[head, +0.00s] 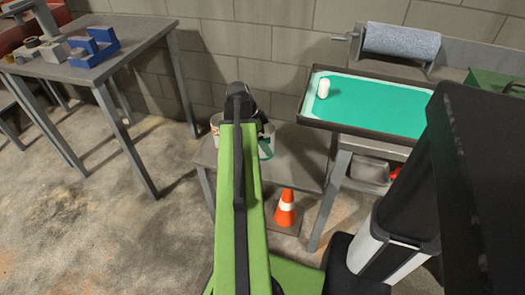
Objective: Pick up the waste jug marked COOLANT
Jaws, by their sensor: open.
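My green arm reaches away from me over a low grey table (293,167), and my gripper (242,100) is at its far end, seen from behind as a dark shape. The gripper is open; its fingertips are mostly hidden by the arm. Two pale containers show partly behind the arm on the low table: one (215,126) to its left and one with a green band (266,148) to its right. No COOLANT marking is readable, so I cannot tell which is the waste jug or whether the gripper touches either.
A taller stand at right holds a dark tray with a green mat (385,108) and a small white bottle (323,88). A paper roll (400,42) is behind it. An orange cone (285,209) stands under the low table. Another table (100,40) is at left; floor is clear between.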

